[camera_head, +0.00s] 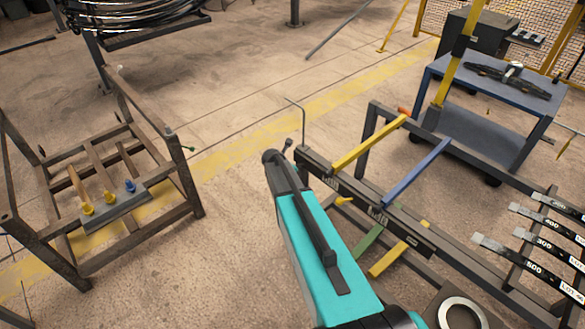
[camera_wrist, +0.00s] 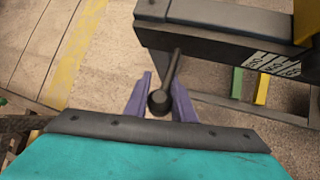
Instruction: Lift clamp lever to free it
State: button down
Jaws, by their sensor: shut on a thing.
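The clamp lever shows in the wrist view as a dark rod with a round ball knob (camera_wrist: 160,102). Its rod runs up toward the end of a dark steel rack beam (camera_wrist: 215,30). My gripper (camera_wrist: 162,98) has its two purple fingers on either side of the knob and is shut on it. In the head view the lever (camera_head: 288,144) shows as a small dark piece at the left end of the beam (camera_head: 320,176), just beyond the tip of my teal arm. My gripper's fingers are hidden there behind my arm.
Yellow and blue bars (camera_head: 415,172) stick out from the rack beam. Labelled black strips (camera_head: 535,243) lie at the right. A brown metal frame (camera_head: 190,190) with yellow and blue knobs stands at the left. A blue cart (camera_head: 500,80) stands at the back right. Open floor lies between.

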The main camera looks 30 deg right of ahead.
jog(key=shift+w+a+r, duration=0.25)
jog(key=shift+w+a, duration=0.1)
jog(key=shift+a, duration=0.05)
jog(key=c, duration=1.5)
grip_release()
jog(key=shift+a, duration=0.1)
jog(key=shift+s+f, duration=0.1)
jog(key=shift+s, duration=0.1)
jog(key=shift+s+a+r, duration=0.1)
jog(key=shift+s+r, duration=0.3)
jog(key=shift+b+v, duration=1.8)
jog(key=shift+v, duration=4.55)
jog(key=shift+w, duration=0.15)
jog(key=shift+c, duration=0.4)
